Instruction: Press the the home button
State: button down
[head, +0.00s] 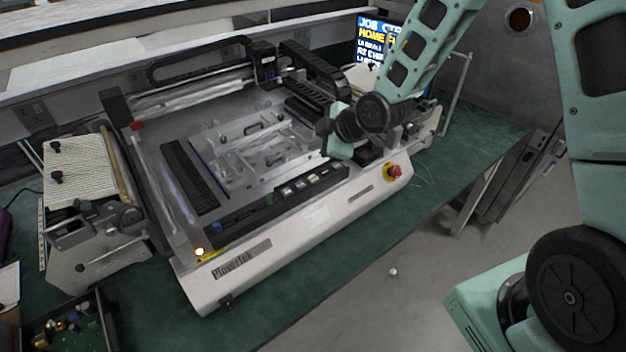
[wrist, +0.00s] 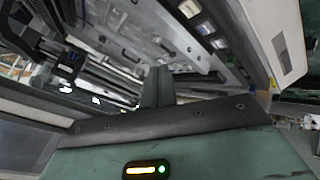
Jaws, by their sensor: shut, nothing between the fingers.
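The machine (head: 310,222) on the green bench has a dark front control strip. The strip holds a blue button (head: 217,228), a green button (head: 268,198) and pale square buttons (head: 300,184). Their labels are too small to read, so I cannot tell which is the home button. My gripper (head: 328,135) is above the strip's right part in the head view, its fingertips hard to make out. In the wrist view my gripper (wrist: 157,86) is shut and empty. The pale buttons (wrist: 205,27) show beyond it, up and to the right, apart from the fingers.
A red knob (head: 393,172) stands at the machine's front right corner. A screen (head: 373,40) with "HOME" in yellow text is behind my arm. A dark gantry (head: 265,60) rises at the machine's back. A parts tray (head: 70,325) lies at front left.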

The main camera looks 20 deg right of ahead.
aim_at(317, 180)
notch_tip(317, 180, down, 7)
jog(key=b, duration=0.5)
jog(key=shift+f, duration=0.15)
jog(key=shift+f, duration=0.1)
dwell(1.6)
jog(key=shift+f+b, duration=0.3)
jog(key=shift+b, duration=0.2)
jog(key=shift+f+b, duration=0.4)
dwell(0.4)
jog(key=shift+r, duration=0.15)
jog(key=shift+r+p, duration=0.55)
jog(key=shift+r, duration=0.15)
jog(key=shift+r+p, duration=1.8)
jog(key=shift+r, duration=0.75)
